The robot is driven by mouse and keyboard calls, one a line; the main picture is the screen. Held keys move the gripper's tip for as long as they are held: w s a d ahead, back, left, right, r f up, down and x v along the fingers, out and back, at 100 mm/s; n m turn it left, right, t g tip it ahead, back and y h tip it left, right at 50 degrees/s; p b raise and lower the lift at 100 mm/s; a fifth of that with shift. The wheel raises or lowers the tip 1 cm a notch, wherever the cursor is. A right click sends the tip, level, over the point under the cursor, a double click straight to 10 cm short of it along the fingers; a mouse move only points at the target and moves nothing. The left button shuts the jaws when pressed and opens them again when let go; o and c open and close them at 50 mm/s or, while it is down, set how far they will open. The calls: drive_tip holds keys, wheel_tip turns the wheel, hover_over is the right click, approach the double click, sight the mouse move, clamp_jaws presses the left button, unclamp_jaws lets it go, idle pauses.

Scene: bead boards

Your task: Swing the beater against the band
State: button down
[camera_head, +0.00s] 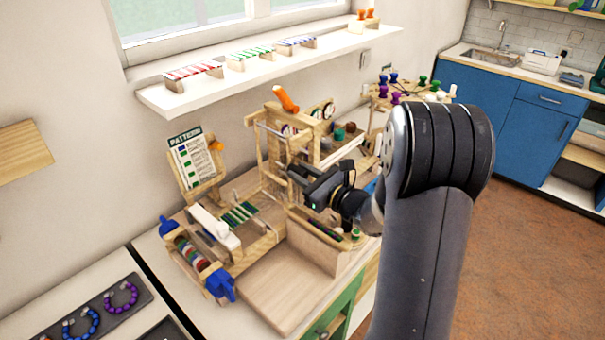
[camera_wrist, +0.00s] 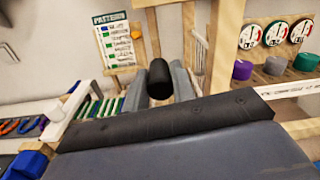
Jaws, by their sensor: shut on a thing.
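The small wooden loom stands on the bench, and its green and white striped band (camera_head: 240,213) lies at the near left of its upright frame (camera_head: 262,150). In the wrist view the band (camera_wrist: 100,107) shows left of my gripper (camera_wrist: 166,82). The grey fingers are shut on a dark round handle (camera_wrist: 158,78), which appears to be the beater's. In the camera_head view my gripper (camera_head: 294,173) is at the loom's frame, right of the band and apart from it. The beater's lower part is hidden behind my gripper and wrist.
A white bar (camera_head: 214,227) lies beside the band. A pattern card (camera_head: 193,160) stands behind it. A roller with blue ends (camera_head: 192,255) is at the near left. Dials (camera_wrist: 274,33) and coloured spools (camera_wrist: 275,66) stand to the right. Bare bench board (camera_head: 290,290) is in front.

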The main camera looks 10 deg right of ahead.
drive_tip(key=m, duration=0.1)
drive_tip(key=s+a+m, duration=0.1)
drive_tip(key=m, duration=0.1)
drive_tip(key=a+m+p, duration=0.1)
drive_tip(key=shift+s+a+r+m, duration=0.25)
drive_tip(key=shift+s+r+m, duration=0.05)
drive_tip(key=shift+s+m, duration=0.1)
